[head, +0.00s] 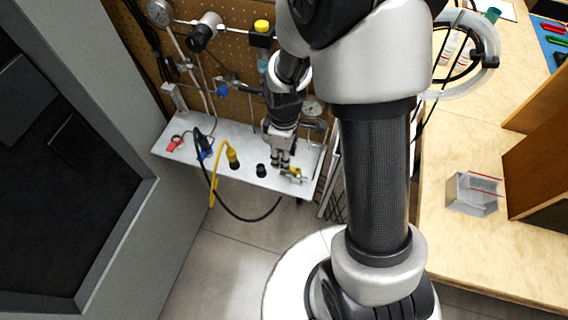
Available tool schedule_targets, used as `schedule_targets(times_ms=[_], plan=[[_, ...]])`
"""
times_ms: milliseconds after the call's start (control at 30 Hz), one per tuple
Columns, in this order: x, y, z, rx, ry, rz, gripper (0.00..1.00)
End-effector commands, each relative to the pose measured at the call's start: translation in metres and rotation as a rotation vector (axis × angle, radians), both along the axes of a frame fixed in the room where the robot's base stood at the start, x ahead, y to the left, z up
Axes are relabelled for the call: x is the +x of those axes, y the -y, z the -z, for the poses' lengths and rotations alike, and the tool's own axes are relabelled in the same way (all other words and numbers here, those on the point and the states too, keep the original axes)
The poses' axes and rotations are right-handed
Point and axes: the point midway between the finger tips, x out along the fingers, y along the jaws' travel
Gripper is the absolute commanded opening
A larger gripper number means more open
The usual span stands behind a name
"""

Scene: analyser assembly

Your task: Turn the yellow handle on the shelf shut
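The light grey shelf (205,150) is fixed below the pegboard. A small valve-like fitting with yellow on it (296,174) sits near the shelf's right end; it looks like the yellow handle, but it is too small to tell which way it is turned. My gripper (280,164) points down just left of and above this fitting, with its fingertips close to it. I cannot tell whether they touch it, and the finger gap is too small to judge.
A yellow hooked cable with a plug (232,158), a black cap (261,171) and a red clip (175,143) are on the shelf. A black cable loops below its front edge. A wooden bench with a clear box (472,194) stands at right, a grey cabinet at left.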

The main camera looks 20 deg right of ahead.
Motion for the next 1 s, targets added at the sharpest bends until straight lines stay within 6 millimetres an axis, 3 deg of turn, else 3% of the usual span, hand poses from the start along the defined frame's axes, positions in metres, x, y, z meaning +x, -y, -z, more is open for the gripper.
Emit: schedule_targets(times_ms=[100,233,633,1000], plan=[[-0.001,0.0,0.023,0.0,-0.003,0.0,0.33],[0.0,0.0,0.034,0.0,-0.001,0.0,0.33],[0.0,0.0,0.039,0.0,0.001,0.0,0.33],[0.0,0.0,0.039,0.0,0.001,0.0,0.08]])
